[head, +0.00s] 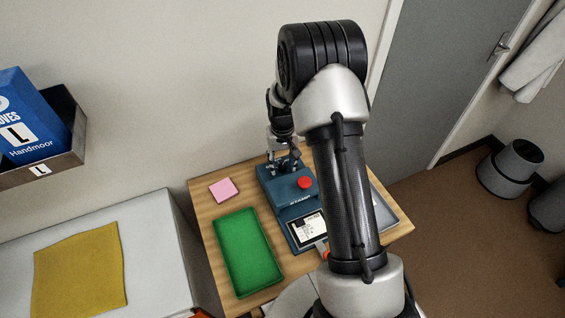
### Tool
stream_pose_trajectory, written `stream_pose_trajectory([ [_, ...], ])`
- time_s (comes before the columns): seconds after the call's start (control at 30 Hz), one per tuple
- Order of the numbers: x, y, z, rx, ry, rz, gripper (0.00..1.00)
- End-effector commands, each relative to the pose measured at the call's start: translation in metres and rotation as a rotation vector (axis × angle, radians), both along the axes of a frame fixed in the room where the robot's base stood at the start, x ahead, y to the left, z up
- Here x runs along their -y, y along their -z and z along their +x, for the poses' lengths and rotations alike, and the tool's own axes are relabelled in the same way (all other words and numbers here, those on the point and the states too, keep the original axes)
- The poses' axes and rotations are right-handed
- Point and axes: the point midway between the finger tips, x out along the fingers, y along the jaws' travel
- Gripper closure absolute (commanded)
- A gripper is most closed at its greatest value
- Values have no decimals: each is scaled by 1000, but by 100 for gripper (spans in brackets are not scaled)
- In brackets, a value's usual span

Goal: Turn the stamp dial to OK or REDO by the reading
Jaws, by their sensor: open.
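A blue stamp device (270,187) stands on the wooden table, with a round red knob or button (305,183) on its top. A white card or display with dark print (309,230) lies on its front part; the print is too small to read. My gripper (285,166) is open and points down at the far left part of the device. It appears just above or at the device; I cannot tell whether it touches. I cannot make out the dial or its OK and REDO marks; the gripper and my arm cover part of the device.
A green tray (222,236) lies left of the device, with a pink note pad (224,190) behind it. A grey tray (388,218) is partly hidden behind my arm at right. A white cabinet with a yellow cloth (80,270) stands at left.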

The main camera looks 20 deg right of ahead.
Motion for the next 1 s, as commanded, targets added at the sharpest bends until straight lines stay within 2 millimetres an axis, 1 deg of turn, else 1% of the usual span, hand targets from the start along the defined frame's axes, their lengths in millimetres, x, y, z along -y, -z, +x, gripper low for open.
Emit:
stream_pose_trajectory([
  [0.07,0,0,0,0,0,0,59],
  [0.67,0,0,0,0,0,0,99],
  [0.7,0,0,0,0,0,0,100],
  [1.0,0,-1,0,0,-34,0,100],
])
